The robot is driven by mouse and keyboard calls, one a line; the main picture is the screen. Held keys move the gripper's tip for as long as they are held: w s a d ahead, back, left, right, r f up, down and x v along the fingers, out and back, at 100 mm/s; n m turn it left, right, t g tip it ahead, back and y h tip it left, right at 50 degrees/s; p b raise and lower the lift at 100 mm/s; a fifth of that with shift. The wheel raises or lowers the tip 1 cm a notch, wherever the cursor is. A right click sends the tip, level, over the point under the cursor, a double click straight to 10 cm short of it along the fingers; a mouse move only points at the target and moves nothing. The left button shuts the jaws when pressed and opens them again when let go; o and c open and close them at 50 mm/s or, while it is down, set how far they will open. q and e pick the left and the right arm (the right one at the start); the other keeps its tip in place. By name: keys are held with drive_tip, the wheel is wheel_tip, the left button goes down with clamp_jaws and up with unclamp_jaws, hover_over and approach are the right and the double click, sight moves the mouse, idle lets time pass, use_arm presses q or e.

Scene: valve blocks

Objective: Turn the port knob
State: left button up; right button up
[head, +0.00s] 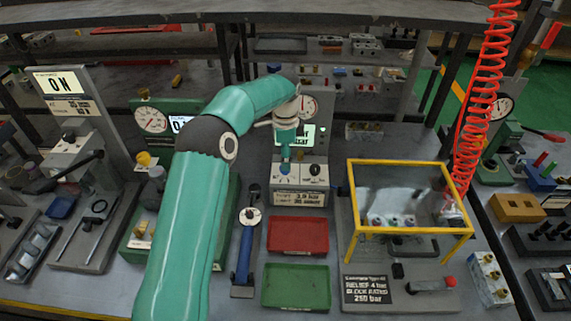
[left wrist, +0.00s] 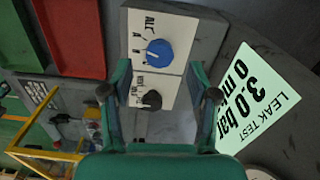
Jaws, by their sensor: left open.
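The control block (head: 299,184) stands behind the red tray and carries a blue knob (head: 285,170) and a black knob (head: 315,169). In the left wrist view the blue knob (left wrist: 160,52) sits on a white plate marked AIR. The black knob (left wrist: 152,99) is on the neighbouring plate, whose small label I cannot read clearly. My left gripper (head: 286,152) hangs over the block, near the blue knob. In the left wrist view it (left wrist: 158,72) is open and empty, its fingers on either side of the knobs' column. I see no contact with either knob. My right gripper is not in view.
A lit leak test screen (left wrist: 262,108) is beside the knobs. A red tray (head: 298,236) and a green tray (head: 296,287) lie in front. A yellow-framed guard (head: 409,233) stands to the right, with a red coiled hose (head: 484,90) behind it. A blue-handled tool (head: 245,248) lies left of the trays.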

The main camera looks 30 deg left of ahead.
use_arm(q)
drive_tip(key=shift+f, duration=1.7)
drive_tip(key=c, duration=1)
drive_tip(key=shift+d, duration=0.15)
clamp_jaws()
